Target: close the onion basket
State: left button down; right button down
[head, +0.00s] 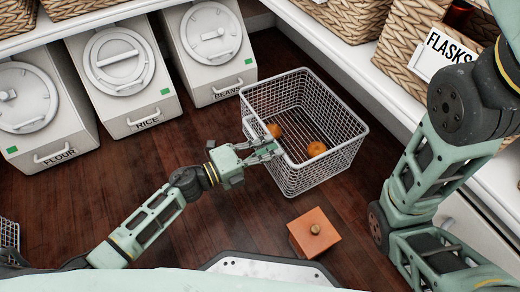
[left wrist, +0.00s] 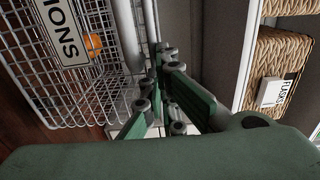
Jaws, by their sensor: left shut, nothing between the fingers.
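The onion basket (head: 335,168) is a white wire basket in the middle of the head view, standing out over the dark floor. Two orange-brown onions (head: 316,149) show inside it. My left gripper (head: 272,150) is at the basket's left side, close to its rim. It is shut with nothing held. In the left wrist view the shut fingers (left wrist: 163,65) are beside the basket's wire wall (left wrist: 95,100), with a partly cut label (left wrist: 62,30) reading "IONS". Whether the fingers touch the wire I cannot tell. My right arm shows at the right, but its gripper is out of view.
White bins marked FLOUR (head: 40,120), RICE (head: 122,75) and BEANS (head: 205,50) stand along the back left. A FLASKS wicker basket (head: 410,50) sits on the white shelf at right.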

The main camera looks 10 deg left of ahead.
pick_arm(q)
jog(key=b+x, duration=0.3)
jog(key=x, duration=1.7)
jog(key=shift+w+d+r, duration=0.1)
jog(key=shift+w+r, duration=0.05)
jog(key=shift+r, duration=0.05)
